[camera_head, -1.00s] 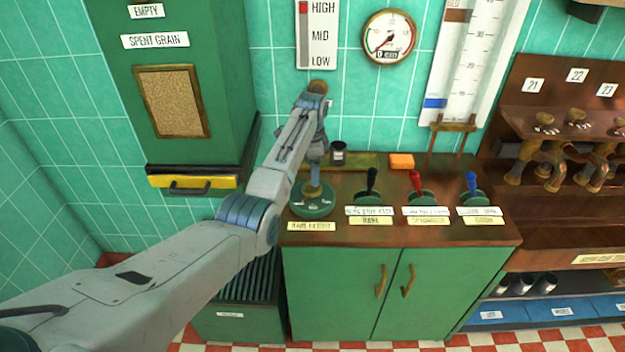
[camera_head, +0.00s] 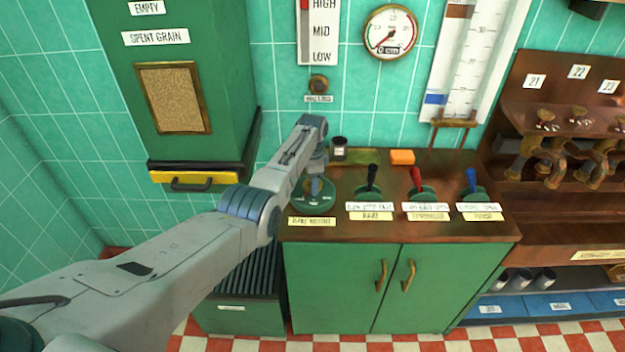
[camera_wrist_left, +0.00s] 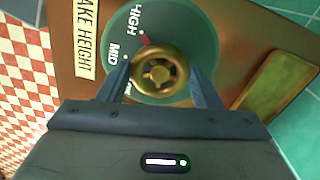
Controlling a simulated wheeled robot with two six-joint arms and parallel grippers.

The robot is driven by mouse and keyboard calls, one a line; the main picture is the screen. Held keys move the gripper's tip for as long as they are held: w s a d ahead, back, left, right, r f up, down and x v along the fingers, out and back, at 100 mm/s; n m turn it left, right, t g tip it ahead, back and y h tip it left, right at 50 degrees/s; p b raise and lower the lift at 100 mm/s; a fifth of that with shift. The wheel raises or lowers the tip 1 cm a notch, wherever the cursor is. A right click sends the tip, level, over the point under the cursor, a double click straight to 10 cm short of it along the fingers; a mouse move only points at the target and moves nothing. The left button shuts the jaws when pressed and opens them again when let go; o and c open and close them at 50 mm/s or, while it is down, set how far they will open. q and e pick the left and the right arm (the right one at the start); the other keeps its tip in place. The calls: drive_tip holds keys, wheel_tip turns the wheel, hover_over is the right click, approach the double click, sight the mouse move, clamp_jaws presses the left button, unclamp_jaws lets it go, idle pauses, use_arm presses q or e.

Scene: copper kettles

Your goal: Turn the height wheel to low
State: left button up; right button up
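The height wheel is a green dial (camera_head: 300,201) with a brass knob at its centre, on the left end of the brown counter. In the left wrist view the dial (camera_wrist_left: 112,30) shows the words HIGH and MID, and a red pointer mark by the knob (camera_wrist_left: 160,72) points near HIGH. LOW cannot be read there. My left gripper (camera_wrist_left: 160,80) is open, with one finger on each side of the knob. Small gaps seem to show between fingers and knob; contact cannot be told. In the head view this gripper (camera_head: 315,186) is over the dial. My right gripper is not in view.
A wall scale (camera_head: 319,32) reads HIGH, MID, LOW, with a red bar near HIGH. A round gauge (camera_head: 390,32) hangs beside it. Black, red and blue levers (camera_head: 416,181) stand right of the dial. A dark cup (camera_head: 338,148) and an orange block (camera_head: 402,157) are behind.

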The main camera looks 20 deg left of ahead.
use_arm(q)
drive_tip(key=shift+c, duration=0.5)
drive_tip(key=shift+n, duration=0.4)
drive_tip(key=n, duration=0.3)
drive_tip(key=shift+n+p, duration=0.3)
drive_tip(key=shift+p, duration=0.05)
drive_tip(key=n, duration=0.5)
drive_tip(key=shift+n, duration=0.3)
drive_tip(key=n, duration=0.5)
drive_tip(key=shift+p, duration=0.4)
drive_tip(key=shift+n, duration=2.5)
drive_tip(key=o, duration=1)
